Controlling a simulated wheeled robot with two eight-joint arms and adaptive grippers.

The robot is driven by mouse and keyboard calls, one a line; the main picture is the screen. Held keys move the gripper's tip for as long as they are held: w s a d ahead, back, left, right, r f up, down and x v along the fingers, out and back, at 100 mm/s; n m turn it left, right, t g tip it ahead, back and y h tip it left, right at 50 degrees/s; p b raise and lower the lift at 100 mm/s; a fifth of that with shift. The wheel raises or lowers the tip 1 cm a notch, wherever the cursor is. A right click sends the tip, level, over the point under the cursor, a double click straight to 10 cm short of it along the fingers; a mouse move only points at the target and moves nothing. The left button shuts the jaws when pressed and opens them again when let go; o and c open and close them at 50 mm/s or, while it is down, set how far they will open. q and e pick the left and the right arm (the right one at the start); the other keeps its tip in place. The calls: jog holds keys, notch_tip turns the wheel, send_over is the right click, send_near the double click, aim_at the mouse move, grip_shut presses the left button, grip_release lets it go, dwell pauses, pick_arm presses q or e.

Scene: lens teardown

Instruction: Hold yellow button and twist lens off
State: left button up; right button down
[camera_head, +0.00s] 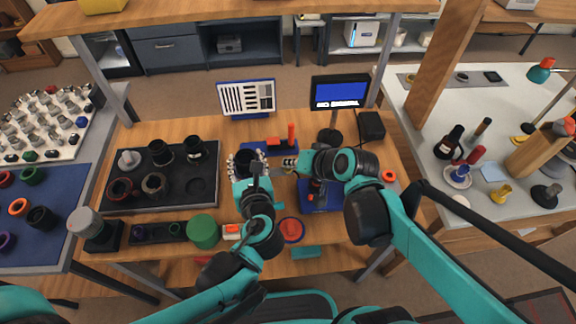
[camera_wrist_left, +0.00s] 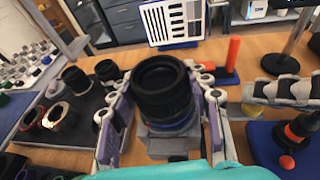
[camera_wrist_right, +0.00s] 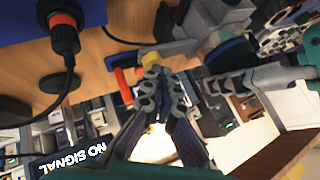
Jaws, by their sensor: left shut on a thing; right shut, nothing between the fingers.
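The black lens (camera_wrist_left: 163,92) stands upright on a grey block (camera_wrist_left: 168,143) in the left wrist view. My left gripper (camera_head: 246,162) is shut around the lens, one finger on each side; it also shows in the left wrist view (camera_wrist_left: 165,105). The yellow button (camera_wrist_right: 150,59) sits at the side of the grey block in the right wrist view, partly hidden in the left wrist view (camera_wrist_left: 252,108). My right gripper (camera_head: 288,164) is shut and empty, its fingertips (camera_wrist_right: 152,68) right at the button. I cannot tell whether they press it.
A dark tray (camera_head: 205,188) with lens parts lies left. A monitor (camera_head: 340,92) and a chart board (camera_head: 246,98) stand behind. An orange upright handle (camera_wrist_left: 232,54) stands close behind the right fingers. A blue base with a cabled black-and-orange plug (camera_wrist_right: 64,35) lies right of the block.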

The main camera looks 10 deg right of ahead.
pick_arm(q)
jog(key=shift+n+y, duration=0.5)
jog(key=shift+y, duration=0.1)
jog(key=n+g+y, duration=0.1)
jog(key=n+y, duration=0.1)
jog(key=shift+d+y, duration=0.1)
jog(key=shift+y, duration=0.2)
jog(key=shift+n+y, duration=0.3)
jog(key=o, duration=1.4)
